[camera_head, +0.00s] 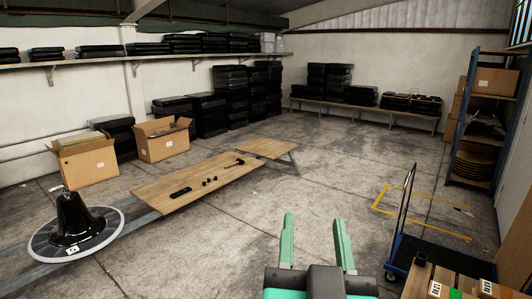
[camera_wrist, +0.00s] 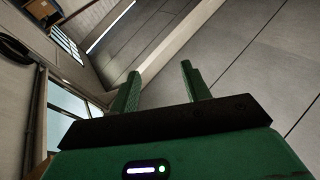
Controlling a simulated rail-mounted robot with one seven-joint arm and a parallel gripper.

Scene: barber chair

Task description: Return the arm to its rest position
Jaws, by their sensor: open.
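My gripper (camera_head: 315,240) shows at the bottom of the head view, right of centre, with its two green fingers apart and nothing between them. It is held up over the open floor, near my body. Most of my arm is out of view.
A low wooden bench (camera_head: 190,195) with small dark items stands at centre left. A black part on a round base (camera_head: 110,225) is at lower left. A blue trolley (camera_head: 430,255) and crate stand close on the right. Cardboard boxes (camera_head: 88,165) line the left wall.

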